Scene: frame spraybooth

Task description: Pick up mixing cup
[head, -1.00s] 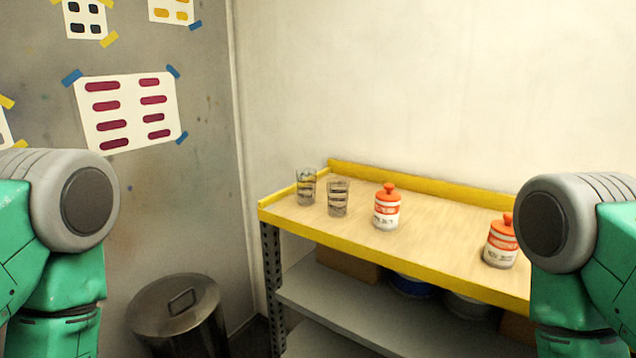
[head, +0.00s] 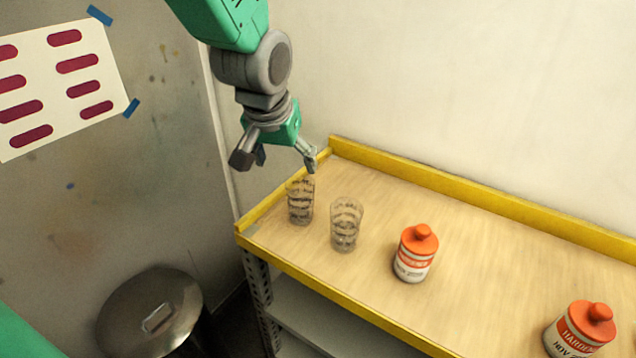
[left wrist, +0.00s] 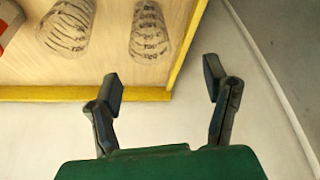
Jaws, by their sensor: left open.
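Two clear mixing cups with dark printed markings stand upright on the shelf's wooden top. The left cup (head: 300,203) is by the yellow corner, and the right cup (head: 345,226) is just beside it. In the left wrist view, one cup (left wrist: 150,32) is near the yellow edge and the other (left wrist: 66,28) is farther left. My left gripper (head: 276,166) is open and empty, above and slightly left of the left cup. In the left wrist view, its spread fingers (left wrist: 163,88) are apart from both cups. My right gripper is out of view.
The shelf top has a raised yellow rim (head: 470,203). Orange-lidded containers stand to the right, one near the cups (head: 415,254) and one at lower right (head: 580,328). A lidded metal bin (head: 150,312) is at lower left. The wood toward the back is clear.

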